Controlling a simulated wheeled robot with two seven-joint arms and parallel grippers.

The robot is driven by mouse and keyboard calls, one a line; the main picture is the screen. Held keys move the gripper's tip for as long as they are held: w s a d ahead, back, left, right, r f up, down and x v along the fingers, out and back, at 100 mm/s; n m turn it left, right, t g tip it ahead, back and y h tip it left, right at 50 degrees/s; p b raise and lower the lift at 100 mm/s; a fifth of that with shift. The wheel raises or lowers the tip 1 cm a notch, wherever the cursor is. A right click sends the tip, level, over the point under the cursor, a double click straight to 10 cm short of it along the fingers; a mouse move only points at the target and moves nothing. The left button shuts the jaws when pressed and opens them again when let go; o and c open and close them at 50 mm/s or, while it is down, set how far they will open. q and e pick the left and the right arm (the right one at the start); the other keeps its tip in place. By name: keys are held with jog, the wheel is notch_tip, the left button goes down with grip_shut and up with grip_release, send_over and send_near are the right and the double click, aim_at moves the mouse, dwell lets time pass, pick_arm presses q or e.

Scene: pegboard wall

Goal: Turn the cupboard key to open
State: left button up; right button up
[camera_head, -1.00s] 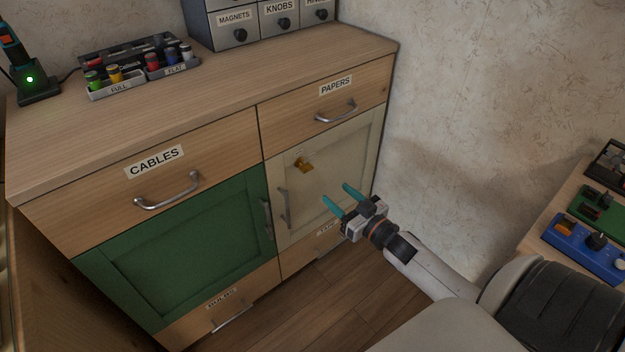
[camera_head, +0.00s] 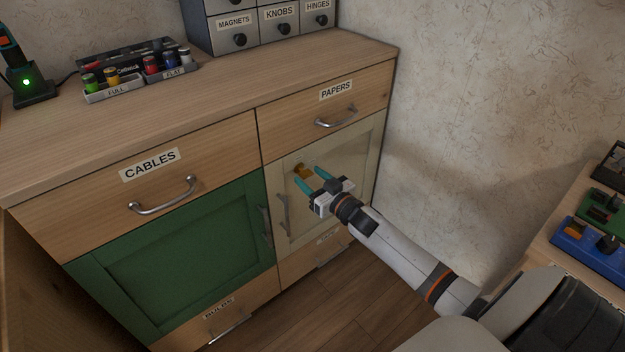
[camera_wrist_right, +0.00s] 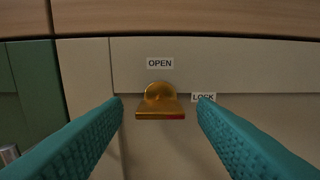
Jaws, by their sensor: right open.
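The brass key (camera_head: 302,171) sits in the upper part of the cream cupboard door (camera_head: 335,165). In the right wrist view the key (camera_wrist_right: 160,103) shows a wide flat bow below a round part. An OPEN label (camera_wrist_right: 160,63) is above it and a LOCK label (camera_wrist_right: 203,97) to its right. My right gripper (camera_head: 310,180) is open in front of the door, close to the key. In the wrist view its teal fingers stand left and right of the key, with gaps on both sides. Whether the fingertips reach past the bow is unclear. My left gripper is out of view.
A metal door handle (camera_head: 283,215) is below and left of the key. The PAPERS drawer handle (camera_head: 336,116) juts out above. The green door (camera_head: 170,260) is to the left. A side table with a blue box (camera_head: 590,243) stands at the right.

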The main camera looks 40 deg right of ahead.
jog(key=c, duration=1)
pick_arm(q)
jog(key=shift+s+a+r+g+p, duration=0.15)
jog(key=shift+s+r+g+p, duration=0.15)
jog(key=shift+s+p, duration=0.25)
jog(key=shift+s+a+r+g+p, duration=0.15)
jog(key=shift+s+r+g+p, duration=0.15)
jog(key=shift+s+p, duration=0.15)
pick_arm(e)
jog(key=shift+n, duration=8.9)
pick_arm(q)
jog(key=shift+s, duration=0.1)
pick_arm(e)
jog(key=shift+n, duration=0.3)
